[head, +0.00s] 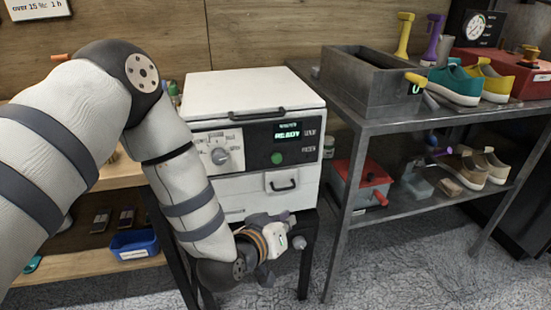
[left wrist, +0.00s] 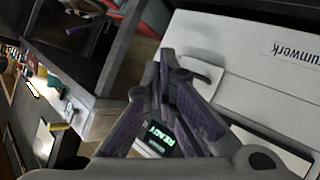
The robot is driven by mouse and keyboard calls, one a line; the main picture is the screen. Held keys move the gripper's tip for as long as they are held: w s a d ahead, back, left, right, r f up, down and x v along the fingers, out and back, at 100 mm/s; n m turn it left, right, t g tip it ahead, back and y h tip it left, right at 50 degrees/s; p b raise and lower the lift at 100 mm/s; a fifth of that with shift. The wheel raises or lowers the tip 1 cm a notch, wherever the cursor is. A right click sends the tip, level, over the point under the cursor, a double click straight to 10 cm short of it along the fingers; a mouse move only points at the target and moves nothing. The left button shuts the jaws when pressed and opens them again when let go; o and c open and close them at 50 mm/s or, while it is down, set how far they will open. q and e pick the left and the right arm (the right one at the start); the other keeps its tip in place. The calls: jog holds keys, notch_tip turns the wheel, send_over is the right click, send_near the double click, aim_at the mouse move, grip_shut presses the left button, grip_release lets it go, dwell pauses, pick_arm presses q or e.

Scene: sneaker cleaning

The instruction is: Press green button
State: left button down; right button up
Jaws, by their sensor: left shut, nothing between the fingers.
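The green button (head: 277,158) is on the dark front panel of a white machine (head: 256,92), below a lit display (head: 288,132) that reads READY. My left gripper (head: 287,217) is in front of the machine's lower part, below and apart from the button in the head view. In the left wrist view my left gripper (left wrist: 166,58) has its dark fingers together, with nothing between them. The display (left wrist: 156,136) shows between the fingers there; I cannot make out the button in that view. My right gripper is not in view.
To the right stands a metal table (head: 400,118) with a grey bin (head: 365,85) and teal and yellow sneakers (head: 455,85). A blue tray (head: 134,244) is on a low shelf at left.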

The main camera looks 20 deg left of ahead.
aim_at(277, 158)
pick_arm(q)
jog(key=shift+t, duration=0.8)
jog(key=w+r, duration=0.3)
jog(key=r, duration=0.1)
jog(key=shift+w+a+r, duration=0.15)
jog(key=shift+w+r, duration=0.05)
jog(key=shift+w, duration=0.15)
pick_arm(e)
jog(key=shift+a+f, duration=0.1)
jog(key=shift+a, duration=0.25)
pick_arm(q)
jog(key=shift+w+a+b, duration=0.4)
jog(key=shift+w+a, duration=0.45)
jog(key=shift+w, duration=0.35)
jog(key=shift+w+a+b, duration=0.35)
jog(key=shift+w+a, duration=0.45)
jog(key=shift+w, duration=0.45)
jog(key=shift+w+a+b, duration=0.4)
jog(key=shift+w+a, duration=0.45)
jog(key=shift+w, duration=0.35)
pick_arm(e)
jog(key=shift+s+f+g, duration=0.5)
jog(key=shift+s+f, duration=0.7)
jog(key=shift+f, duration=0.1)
pick_arm(q)
jog(key=shift+w+a, duration=0.2)
jog(key=shift+w, duration=0.15)
